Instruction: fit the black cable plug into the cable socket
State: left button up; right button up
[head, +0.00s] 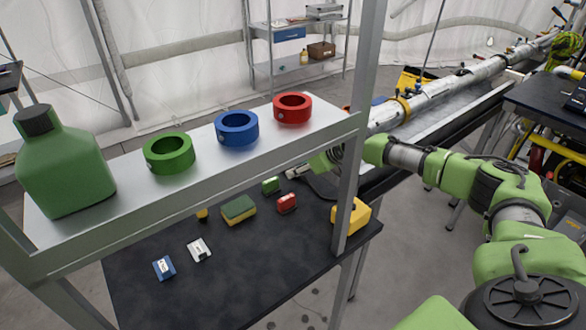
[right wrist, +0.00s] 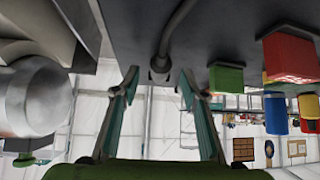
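In the right wrist view, a dark cable (right wrist: 177,28) runs along the black surface to a grey plug-like end (right wrist: 160,68). My right gripper (right wrist: 159,80) is open, with its two fingers apart on either side of that end. A clear gap shows between each finger and the plug. In the head view my right gripper is near the table's back edge, partly hidden by the shelf post. A dark cable (head: 322,188) shows below it. I cannot make out the cable socket for certain. My left gripper is not in view.
A metal shelf (head: 205,187) with a green bottle (head: 62,165) and green, blue and red rings overhangs the black table (head: 240,262). A green block (head: 271,185), red block (head: 287,203), sponge (head: 238,209) and yellow object (head: 356,217) are on the table. The shelf post (head: 358,140) stands near my right arm.

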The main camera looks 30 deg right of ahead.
jog(key=shift+x, duration=1.1)
jog(key=shift+w, duration=0.1)
grip_shut()
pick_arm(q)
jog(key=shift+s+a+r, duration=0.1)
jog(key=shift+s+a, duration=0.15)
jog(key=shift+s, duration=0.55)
pick_arm(e)
jog(key=shift+r, duration=0.15)
